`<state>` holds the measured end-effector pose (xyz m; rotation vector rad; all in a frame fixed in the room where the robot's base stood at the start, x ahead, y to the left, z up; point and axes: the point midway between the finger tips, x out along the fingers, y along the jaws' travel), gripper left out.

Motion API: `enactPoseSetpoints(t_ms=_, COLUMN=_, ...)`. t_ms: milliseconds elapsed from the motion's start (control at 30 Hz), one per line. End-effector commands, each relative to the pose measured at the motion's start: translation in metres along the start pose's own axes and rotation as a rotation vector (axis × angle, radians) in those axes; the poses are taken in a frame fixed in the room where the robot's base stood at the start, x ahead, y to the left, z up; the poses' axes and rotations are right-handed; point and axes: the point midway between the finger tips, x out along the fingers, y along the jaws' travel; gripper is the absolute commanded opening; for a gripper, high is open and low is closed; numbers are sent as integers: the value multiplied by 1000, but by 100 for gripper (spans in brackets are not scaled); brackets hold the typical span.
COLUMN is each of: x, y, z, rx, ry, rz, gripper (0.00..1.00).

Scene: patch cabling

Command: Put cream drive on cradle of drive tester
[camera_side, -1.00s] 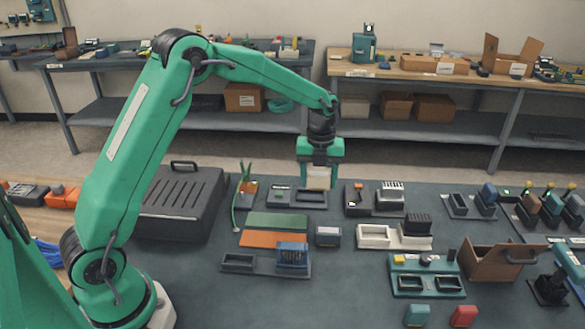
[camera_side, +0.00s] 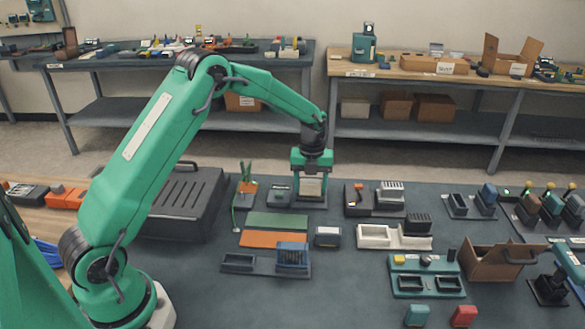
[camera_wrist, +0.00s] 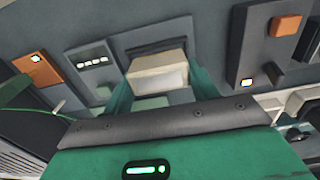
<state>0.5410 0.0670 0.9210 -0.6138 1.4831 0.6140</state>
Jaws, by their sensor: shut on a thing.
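The cream drive (camera_side: 312,187) is a pale block between the fingers of my gripper (camera_side: 312,176). My gripper is shut on it. The drive is over the right part of the dark drive tester (camera_side: 281,200), where the cradle lies. In the wrist view the drive (camera_wrist: 158,74) sits between the green fingers of my gripper (camera_wrist: 160,88), in front of the tester's dark recess (camera_wrist: 153,42). The tester's small display panel (camera_wrist: 92,60) is left of it. The drive hides most of the cradle, and I cannot tell whether it touches the cradle floor.
A dark ribbed case (camera_side: 180,205) stands left of the tester. A board with an orange part (camera_side: 358,190) and a grey-finned block (camera_side: 391,190) is to the right. Green and orange mats (camera_side: 275,222) lie in front. An open brown box (camera_side: 492,262) stands further right.

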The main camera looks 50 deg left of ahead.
Motion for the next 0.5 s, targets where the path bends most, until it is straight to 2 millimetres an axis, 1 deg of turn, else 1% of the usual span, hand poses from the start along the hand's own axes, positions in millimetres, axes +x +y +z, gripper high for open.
enactPoseSetpoints(t_ms=33, x=5, y=0, z=0, rx=0, ry=1, rz=0, gripper=33)
enactPoseSetpoints(t_ms=133, x=10, y=0, z=0, rx=0, ry=-1, rz=0, gripper=33)
enactPoseSetpoints(t_ms=500, x=12, y=0, z=0, rx=0, ry=0, rz=0, gripper=33)
